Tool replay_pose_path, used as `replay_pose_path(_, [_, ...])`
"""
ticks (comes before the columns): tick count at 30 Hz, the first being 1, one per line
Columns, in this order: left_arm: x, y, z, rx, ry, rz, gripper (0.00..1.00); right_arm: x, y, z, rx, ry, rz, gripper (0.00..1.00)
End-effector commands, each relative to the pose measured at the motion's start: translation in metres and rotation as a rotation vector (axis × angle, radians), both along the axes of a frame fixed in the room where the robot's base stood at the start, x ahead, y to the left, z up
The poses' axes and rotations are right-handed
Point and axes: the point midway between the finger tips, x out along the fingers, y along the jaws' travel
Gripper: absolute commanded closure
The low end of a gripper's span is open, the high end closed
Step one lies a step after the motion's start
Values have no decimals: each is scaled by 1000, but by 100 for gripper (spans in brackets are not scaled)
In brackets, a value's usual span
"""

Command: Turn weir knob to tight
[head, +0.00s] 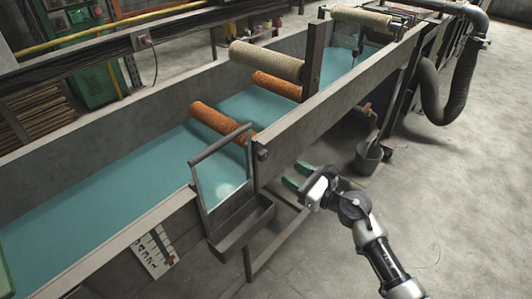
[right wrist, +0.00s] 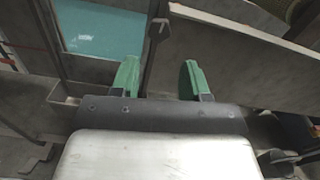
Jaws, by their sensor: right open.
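A small dark knob (head: 262,155) sits on the outer side of the tank wall, by the post at the end of the grey weir frame (head: 196,186). Its setting cannot be read. In the right wrist view a dark knob-like part (right wrist: 158,25) stands out at the top of a post, ahead of the fingers. My right gripper (head: 298,176) is open and empty, outside the tank, to the right of and a little below the knob in the head view. Its two green fingers (right wrist: 160,76) are spread apart and touch nothing visible. My left gripper is not in view.
The long tank (head: 110,185) holds teal liquid and orange rollers (head: 220,120). A metal trough (head: 242,230) hangs below the frame, near a white marked panel (head: 153,252). Concrete floor is open on the right.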

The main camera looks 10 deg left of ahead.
Motion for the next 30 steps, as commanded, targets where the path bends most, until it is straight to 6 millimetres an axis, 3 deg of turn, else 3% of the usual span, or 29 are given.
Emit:
replay_pose_path(9, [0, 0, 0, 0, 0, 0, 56, 33, 51, 1, 6, 0, 1, 54])
replay_pose_path(15, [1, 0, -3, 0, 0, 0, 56, 49, 73, 0, 3, -1, 0, 54])
replay_pose_path(28, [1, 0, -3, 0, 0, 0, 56, 54, 83, 1, 2, -1, 0, 54])
replay_pose_path(30, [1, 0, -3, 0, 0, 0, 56, 54, 82, 1, 2, -1, 0, 62])
